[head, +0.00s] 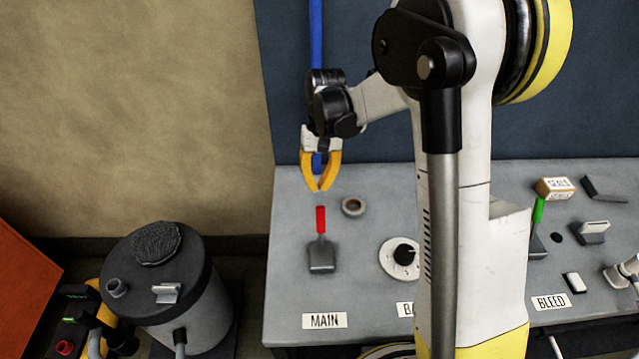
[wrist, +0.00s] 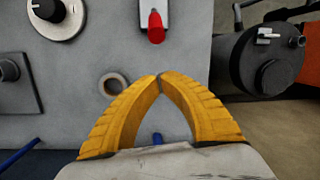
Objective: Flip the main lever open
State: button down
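The main lever (head: 321,221) has a red grip on a grey base plate, above the MAIN label (head: 324,320) on the grey panel. In the wrist view the red lever (wrist: 155,27) stands at the top, beyond the fingertips. My gripper (head: 320,189) has yellow fingers whose tips meet; nothing shows between them. It hangs behind the lever, apart from it. In the wrist view the gripper (wrist: 160,78) also looks shut.
A ring (head: 353,206) and a black knob on a white dial (head: 404,255) lie right of the lever. A green lever (head: 538,210) stands further right, with a SEALS tag block (head: 555,187) beside it. A grey canister (head: 170,285) stands left of the panel.

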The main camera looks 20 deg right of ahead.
aim_at(320, 210)
jog(key=b+x, duration=0.1)
jog(key=x, duration=0.5)
jog(key=shift+w+f, duration=0.1)
jog(key=s, duration=0.1)
jog(key=s+r, duration=0.1)
jog(key=s, duration=0.1)
jog(key=shift+a+r, duration=0.15)
jog(key=shift+r, duration=0.1)
jog(key=shift+s+r, duration=0.2)
jog(key=shift+s, duration=0.05)
jog(key=shift+s, duration=0.1)
jog(key=shift+r, duration=0.1)
